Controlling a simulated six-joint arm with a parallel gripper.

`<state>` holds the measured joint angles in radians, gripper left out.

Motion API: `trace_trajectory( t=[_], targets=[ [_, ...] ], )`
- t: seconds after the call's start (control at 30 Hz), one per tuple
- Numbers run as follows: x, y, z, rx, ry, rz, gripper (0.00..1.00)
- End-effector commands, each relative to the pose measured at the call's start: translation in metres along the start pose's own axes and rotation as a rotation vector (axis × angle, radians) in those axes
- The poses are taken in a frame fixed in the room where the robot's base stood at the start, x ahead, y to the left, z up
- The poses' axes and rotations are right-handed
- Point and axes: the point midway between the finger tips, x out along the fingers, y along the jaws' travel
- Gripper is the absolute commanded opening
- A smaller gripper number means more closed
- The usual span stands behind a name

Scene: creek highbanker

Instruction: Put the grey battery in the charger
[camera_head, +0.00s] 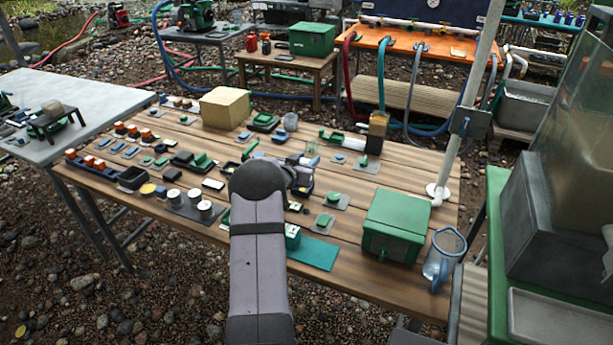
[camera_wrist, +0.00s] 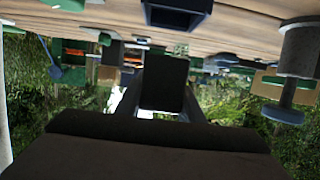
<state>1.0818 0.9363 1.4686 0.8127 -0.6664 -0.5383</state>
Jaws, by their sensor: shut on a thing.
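My gripper (camera_head: 299,176) is over the middle of the wooden table, partly hidden behind my arm in the head view. In the wrist view my gripper (camera_wrist: 163,82) is shut on a dark grey block (camera_wrist: 165,84), which looks like the grey battery. The block stands between the fingers, apart from the table. In the head view it cannot be told clearly from the gripper. A dark open-topped box (camera_wrist: 178,14) is at the top of the wrist view, close beyond the block. I cannot tell which thing on the table is the charger.
The wooden table (camera_head: 400,165) is crowded with small parts. A cardboard box (camera_head: 225,108) stands at the back. A green box (camera_head: 393,225), a clear jug (camera_head: 444,258) and a pole (camera_head: 462,120) stand at the right. A teal mat (camera_head: 315,253) lies near the front edge.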

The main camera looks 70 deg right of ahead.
Motion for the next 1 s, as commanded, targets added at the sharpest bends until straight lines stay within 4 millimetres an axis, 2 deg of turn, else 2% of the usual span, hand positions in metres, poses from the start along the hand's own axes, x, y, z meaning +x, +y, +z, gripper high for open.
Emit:
trace_trajectory(
  t=[0.1,0.37,0.7,1.0],
  targets=[
    [0.004,0.0,0.01,0.001,0.002,0.0,0.02],
    [0.005,0.0,0.015,0.002,0.003,0.0,0.02],
    [0.015,0.0,0.047,0.001,0.003,0.0,0.02],
    [0.016,0.0,0.049,0.002,0.004,0.0,0.02]
  ],
)
